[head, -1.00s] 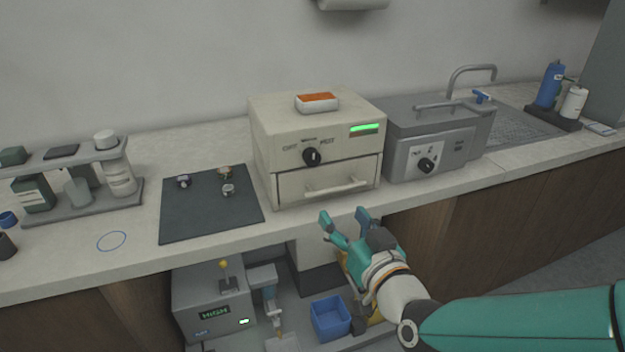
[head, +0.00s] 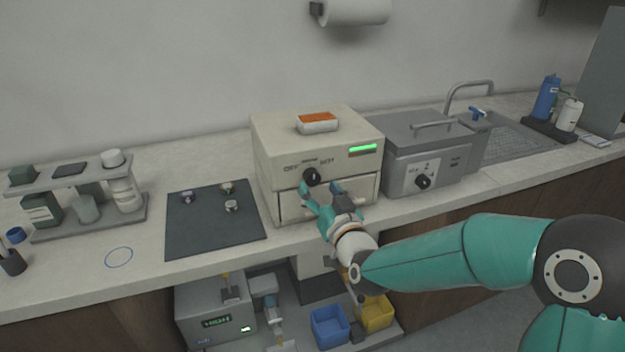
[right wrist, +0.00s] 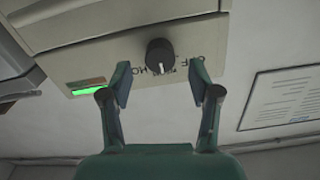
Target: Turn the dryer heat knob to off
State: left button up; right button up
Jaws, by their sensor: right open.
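The cream dryer (head: 282,150) stands on the counter with a black heat knob (head: 312,176) on its front panel. The label OFF is left of the knob, and HOT is to its right. In the right wrist view the panel appears upside down, and the white mark on the knob (right wrist: 160,56) appears to point at the middle label. My right gripper (head: 320,190) is open, just in front of and below the knob. In the wrist view the knob lies between and slightly beyond the open fingertips (right wrist: 160,76); I see no contact. My left gripper is not in view.
A green light bar (head: 363,148) glows on the dryer, and an orange-topped block (head: 317,122) sits on it. A grey bath (head: 405,150) with its own knob stands close on the right. A dark mat (head: 205,235) with small parts lies left.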

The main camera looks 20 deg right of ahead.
aim_at(314, 181)
jog(key=shift+w, duration=1.55)
